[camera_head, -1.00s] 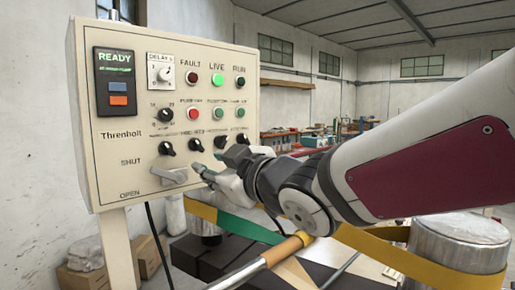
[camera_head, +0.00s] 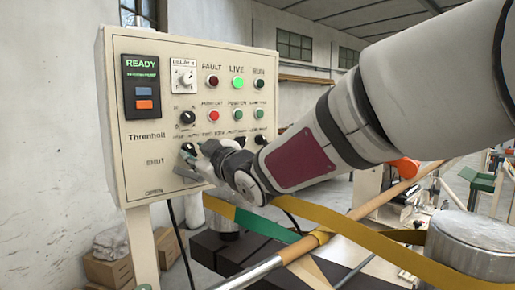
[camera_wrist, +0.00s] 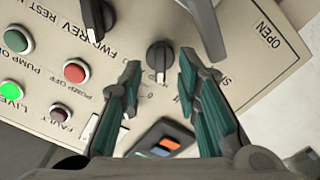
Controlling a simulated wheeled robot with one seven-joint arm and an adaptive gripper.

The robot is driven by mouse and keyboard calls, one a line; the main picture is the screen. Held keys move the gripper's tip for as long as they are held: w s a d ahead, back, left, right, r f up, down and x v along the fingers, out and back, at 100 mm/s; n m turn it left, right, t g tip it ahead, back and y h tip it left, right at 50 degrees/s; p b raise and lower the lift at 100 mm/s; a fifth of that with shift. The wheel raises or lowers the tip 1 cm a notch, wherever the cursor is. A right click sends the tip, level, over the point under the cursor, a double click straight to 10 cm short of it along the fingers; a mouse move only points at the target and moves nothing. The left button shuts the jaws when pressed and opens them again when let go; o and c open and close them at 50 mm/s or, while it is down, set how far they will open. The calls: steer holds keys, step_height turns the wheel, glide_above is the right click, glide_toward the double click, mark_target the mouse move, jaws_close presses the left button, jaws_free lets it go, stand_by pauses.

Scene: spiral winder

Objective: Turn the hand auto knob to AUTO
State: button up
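The cream control panel (camera_head: 150,80) stands at the left in the head view. A black knob (camera_head: 188,149) sits at the left of its lowest knob row. In the wrist view this knob (camera_wrist: 160,56) lies just beyond and between my fingertips; its pointer lines up roughly with the picture's vertical. Its lettering is partly hidden, so I cannot read AUTO. My gripper (camera_wrist: 160,68) is open, with one green-padded finger on each side of the knob. I cannot tell whether either finger touches it. In the head view my gripper (camera_head: 200,158) is at the panel face.
A second black knob (camera_wrist: 94,18) marked FWD REV is close by. A grey lever (camera_wrist: 207,28) lies on the other side, near OPEN. Red and green buttons (camera_wrist: 75,71) are nearby. A yellow strap (camera_head: 385,250) and metal roller (camera_head: 470,245) are at lower right.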

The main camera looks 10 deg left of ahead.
steer(key=shift+x, duration=0.9)
jaws_close()
